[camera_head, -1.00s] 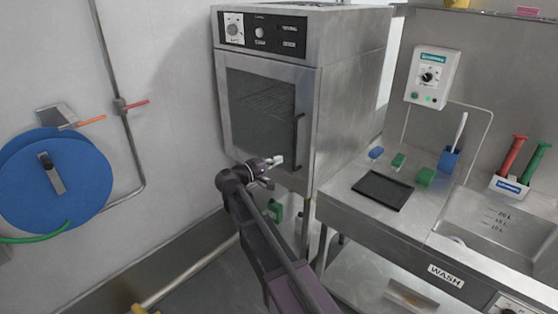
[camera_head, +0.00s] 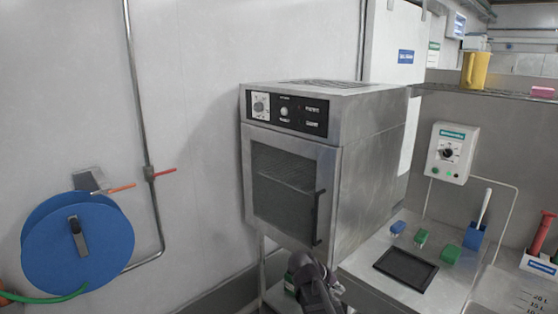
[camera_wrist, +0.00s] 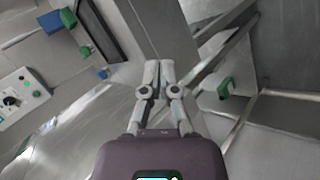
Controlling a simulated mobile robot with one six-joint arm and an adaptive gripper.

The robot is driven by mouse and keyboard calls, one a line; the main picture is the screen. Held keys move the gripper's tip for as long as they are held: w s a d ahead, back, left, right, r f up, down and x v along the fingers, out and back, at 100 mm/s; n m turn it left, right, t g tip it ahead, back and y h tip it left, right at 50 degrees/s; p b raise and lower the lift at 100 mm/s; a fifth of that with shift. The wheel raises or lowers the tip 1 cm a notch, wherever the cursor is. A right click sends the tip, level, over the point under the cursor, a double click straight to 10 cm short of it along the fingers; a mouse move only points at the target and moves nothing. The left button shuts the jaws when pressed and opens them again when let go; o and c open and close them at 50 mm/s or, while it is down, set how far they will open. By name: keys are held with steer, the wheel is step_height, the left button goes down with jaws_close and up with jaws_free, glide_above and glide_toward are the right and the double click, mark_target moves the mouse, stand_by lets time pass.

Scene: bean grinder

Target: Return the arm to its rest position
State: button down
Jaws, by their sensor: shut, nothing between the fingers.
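My gripper (camera_wrist: 159,68) reaches up the middle of the wrist view with its two grey fingers together and nothing between them. In the head view my dark purple wrist and gripper (camera_head: 338,288) show at the bottom edge, in front of the lower part of the steel oven (camera_head: 375,170). Most of my arm is below the frame. The oven door (camera_head: 283,190) is closed, with a dark window and a dark vertical handle (camera_head: 319,217).
A steel counter (camera_head: 370,278) stands right of my gripper, with a black tray (camera_head: 405,269) and several small blue and green items. A blue hose reel (camera_head: 110,240) is on the left wall. In the wrist view a green object (camera_wrist: 224,88) sits lower right.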

steer(key=s+a+f+m+g+y+p, duration=0.1)
steer(key=s+f+m+g+y+p, duration=0.1)
steer(key=s+y, duration=0.6)
steer(key=s, duration=0.5)
steer(key=shift+s+a+m+g+p, duration=0.2)
steer(key=shift+m+g+p, duration=0.1)
steer(key=shift+g+p, duration=0.1)
stand_by(1.2)
